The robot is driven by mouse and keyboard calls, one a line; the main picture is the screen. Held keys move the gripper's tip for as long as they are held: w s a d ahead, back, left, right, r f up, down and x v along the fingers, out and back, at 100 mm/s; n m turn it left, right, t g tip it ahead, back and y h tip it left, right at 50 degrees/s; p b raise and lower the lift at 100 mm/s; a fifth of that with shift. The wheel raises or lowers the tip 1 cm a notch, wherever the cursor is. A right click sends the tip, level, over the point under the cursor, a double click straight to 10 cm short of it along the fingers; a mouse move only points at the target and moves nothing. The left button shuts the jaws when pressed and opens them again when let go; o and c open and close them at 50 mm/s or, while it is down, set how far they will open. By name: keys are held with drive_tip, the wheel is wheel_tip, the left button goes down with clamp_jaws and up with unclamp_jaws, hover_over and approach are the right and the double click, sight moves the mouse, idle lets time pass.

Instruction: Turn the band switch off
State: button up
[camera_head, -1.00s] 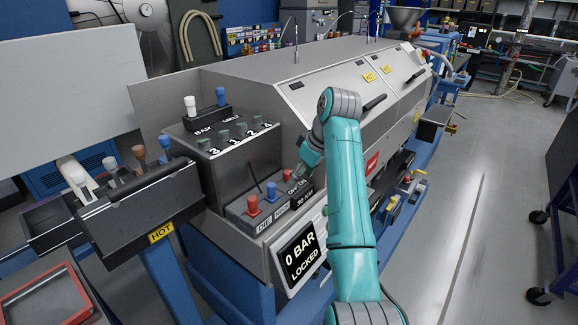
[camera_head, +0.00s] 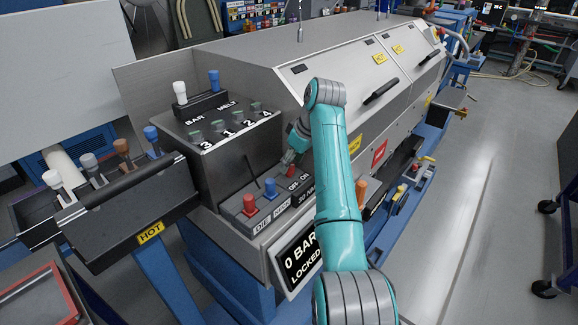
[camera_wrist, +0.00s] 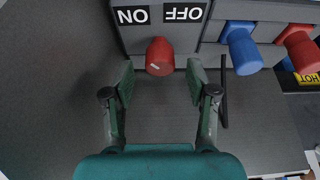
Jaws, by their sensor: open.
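The band switch is a red knob (camera_head: 290,170) by the OFF and ON labels (camera_head: 299,182), at the right end of the low front panel. The wrist view shows this red knob (camera_wrist: 160,56) with a short pale mark on its face. There the labels are upside down, ON at left and OFF (camera_wrist: 183,13) at right. My gripper (camera_wrist: 160,78) is open, with one finger on each side just short of the knob. No contact shows. In the head view my gripper (camera_head: 291,157) is small and partly hides the knob.
A blue knob (camera_head: 270,187) and another red knob (camera_head: 250,204) sit beside the switch, above the DIE and NECK labels. A thin dark lever (camera_head: 252,172) stands behind them. The grey box (camera_head: 235,150) with numbered knobs rises behind. A display (camera_head: 301,257) reads 0 BAR LOCKED.

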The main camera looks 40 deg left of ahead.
drive_tip(key=shift+x, duration=1.45)
clamp_jaws()
